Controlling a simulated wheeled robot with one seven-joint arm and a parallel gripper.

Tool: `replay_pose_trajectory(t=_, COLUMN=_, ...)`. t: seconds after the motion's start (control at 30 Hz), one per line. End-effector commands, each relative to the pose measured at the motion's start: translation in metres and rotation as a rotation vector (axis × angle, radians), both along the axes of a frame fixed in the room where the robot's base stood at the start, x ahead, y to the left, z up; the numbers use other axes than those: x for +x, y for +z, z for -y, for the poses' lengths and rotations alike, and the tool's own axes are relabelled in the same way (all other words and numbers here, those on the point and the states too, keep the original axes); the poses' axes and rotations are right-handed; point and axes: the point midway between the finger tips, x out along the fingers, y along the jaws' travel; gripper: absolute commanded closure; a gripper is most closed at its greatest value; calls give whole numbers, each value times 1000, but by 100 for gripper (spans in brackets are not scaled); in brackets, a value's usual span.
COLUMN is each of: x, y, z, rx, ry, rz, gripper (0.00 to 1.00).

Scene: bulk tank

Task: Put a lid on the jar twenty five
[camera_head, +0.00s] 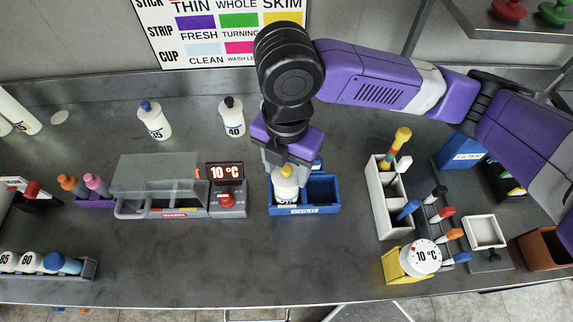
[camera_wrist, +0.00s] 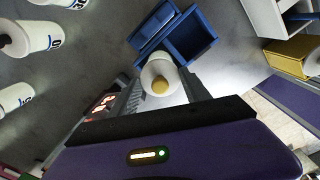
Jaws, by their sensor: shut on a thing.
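My gripper (camera_head: 286,166) is shut on a white jar (camera_head: 285,190) with a yellow top, upright at the left compartment of the blue COLD box (camera_head: 322,208). Its label is partly hidden, so I cannot read its number. In the wrist view the jar (camera_wrist: 158,76) sits between my fingers, its yellow top facing the camera. A blue-topped jar (camera_head: 155,124) and a dark-topped jar marked 40 (camera_head: 232,120) stand behind on the counter. Several white jars lie in a rack (camera_head: 88,270) at the front left, one with a blue top. I cannot identify jar twenty five with certainty.
A white divided holder (camera_head: 377,205), a yellow box with a dial (camera_head: 398,270) and a row of coloured handles stand right. The front middle counter is clear.

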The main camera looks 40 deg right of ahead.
Motion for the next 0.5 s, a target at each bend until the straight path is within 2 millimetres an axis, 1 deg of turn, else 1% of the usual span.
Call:
replay_pose_trajectory(t=0.1, x=0, y=-4, z=0, rx=0, ry=0, rz=0, gripper=83)
replay_pose_trajectory(t=0.4, x=0, y=-4, z=0, rx=0, ry=0, rz=0, gripper=83)
replay_pose_trajectory(t=0.43, x=0, y=-4, z=0, rx=0, ry=0, rz=0, gripper=39)
replay_pose_trajectory(t=0.5, x=0, y=-4, z=0, rx=0, ry=0, rz=0, gripper=25)
